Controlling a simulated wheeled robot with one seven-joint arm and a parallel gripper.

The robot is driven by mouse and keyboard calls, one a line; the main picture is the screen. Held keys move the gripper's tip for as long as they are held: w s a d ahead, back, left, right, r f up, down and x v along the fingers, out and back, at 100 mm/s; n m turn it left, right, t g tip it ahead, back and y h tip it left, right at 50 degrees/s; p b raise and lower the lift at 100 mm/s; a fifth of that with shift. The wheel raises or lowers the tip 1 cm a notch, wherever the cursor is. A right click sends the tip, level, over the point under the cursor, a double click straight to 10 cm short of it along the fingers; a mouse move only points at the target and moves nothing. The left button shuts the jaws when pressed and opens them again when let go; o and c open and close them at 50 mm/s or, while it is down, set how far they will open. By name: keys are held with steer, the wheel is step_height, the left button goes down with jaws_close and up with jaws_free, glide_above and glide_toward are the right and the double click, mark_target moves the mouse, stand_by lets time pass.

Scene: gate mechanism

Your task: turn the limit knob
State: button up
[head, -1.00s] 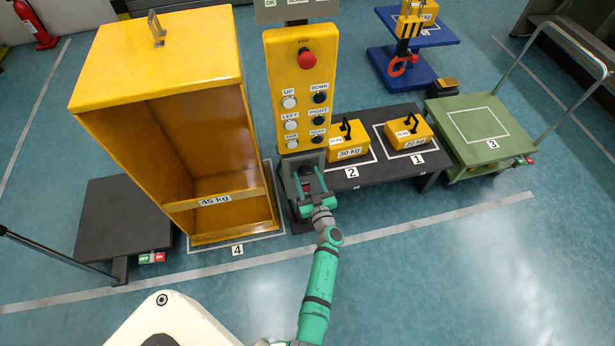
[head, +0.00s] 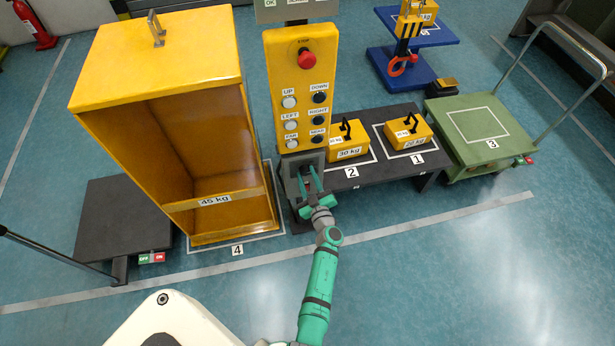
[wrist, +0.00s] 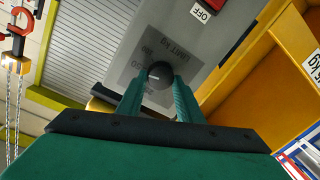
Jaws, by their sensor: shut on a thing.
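The limit knob (wrist: 159,75) is a round black knob with a light pointer line, on a grey plate (wrist: 185,40) marked "LIMIT KG" in the wrist view. My gripper (wrist: 158,90) has its two green fingers on either side of the knob and is shut on it. In the head view my gripper (head: 311,188) reaches the dark grey box (head: 288,180) under the yellow push-button panel (head: 298,85). The knob itself is mostly hidden there by the fingers.
A tall yellow open-fronted 45 kg box (head: 160,60) stands close to the left of my gripper. A dark table (head: 400,165) with 30 kg (head: 348,140) and 20 kg (head: 408,133) weights is to the right. Open floor (head: 450,270) lies in front.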

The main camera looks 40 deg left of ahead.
steer(key=n, duration=0.4)
steer(key=shift+n, duration=0.3)
steer(key=n, duration=0.3)
steer(key=shift+s+h, duration=0.1)
steer(key=shift+h, duration=0.2)
steer(key=shift+n, duration=1)
steer(key=shift+s+a+f+n, duration=0.1)
steer(key=shift+a+n, duration=0.05)
steer(key=shift+n, duration=0.75)
steer(key=shift+n+h, duration=0.3)
steer(key=shift+n, duration=1.3)
steer(key=o, duration=1.1)
